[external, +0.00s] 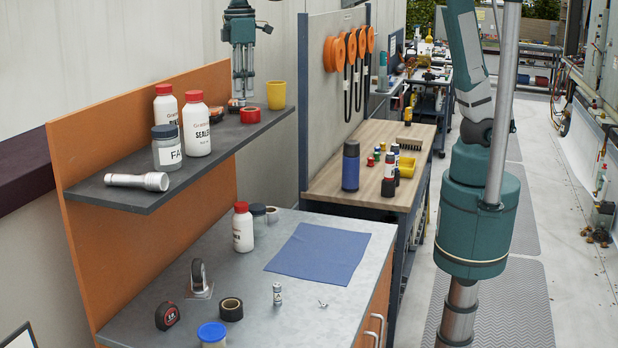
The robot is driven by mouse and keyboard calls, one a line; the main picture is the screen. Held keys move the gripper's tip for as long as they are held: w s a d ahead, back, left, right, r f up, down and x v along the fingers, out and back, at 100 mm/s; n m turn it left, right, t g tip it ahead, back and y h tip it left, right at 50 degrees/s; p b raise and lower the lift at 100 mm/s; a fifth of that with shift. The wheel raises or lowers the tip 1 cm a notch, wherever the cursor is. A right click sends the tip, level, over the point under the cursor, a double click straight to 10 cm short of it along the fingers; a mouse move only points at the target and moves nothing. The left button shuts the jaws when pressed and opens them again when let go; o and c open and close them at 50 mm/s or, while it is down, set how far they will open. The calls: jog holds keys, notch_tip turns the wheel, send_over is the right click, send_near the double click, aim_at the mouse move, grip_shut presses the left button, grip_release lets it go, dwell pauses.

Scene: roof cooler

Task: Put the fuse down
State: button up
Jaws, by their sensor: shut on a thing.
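My gripper (241,98) is at the top of the external view, pointing down over the back end of the dark grey shelf (100,192). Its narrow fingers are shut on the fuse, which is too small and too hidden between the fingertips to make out. The fingertips are close above the shelf, between a black and orange tape roll (233,107) and a yellow cup (276,95). A red tape roll (250,115) lies just in front of them. I cannot tell whether the fuse touches anything.
Below, the metal bench (330,230) holds a blue cloth (316,252), a white bottle (243,228), a small upright cylinder (277,294), a caster (199,280) and a tape measure (168,316).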

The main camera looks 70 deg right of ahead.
jog(key=s+a+f+m, duration=0.1)
jog(key=s+a+f, duration=0.45)
jog(key=a, duration=0.45)
jog(key=s+a+f+m+b, duration=0.1)
jog(key=s+a+f, duration=0.5)
jog(key=a, duration=0.4)
jog(key=s+a+f, duration=0.4)
jog(key=a+f, duration=0.3)
jog(key=a, duration=0.2)
jog(key=s+a+f+m+b, duration=0.1)
jog(key=a+f+m+b, duration=0.2)
jog(key=f, duration=0.9)
jog(key=s+a+f+m+b, duration=0.1)
jog(key=a+f+m+b, duration=0.2)
jog(key=f, duration=0.9)
jog(key=shift+a+m+b, duration=0.25)
jog(key=shift+m+b, duration=0.85)
jog(key=shift+r, duration=0.1)
jog(key=shift+f, duration=3.15)
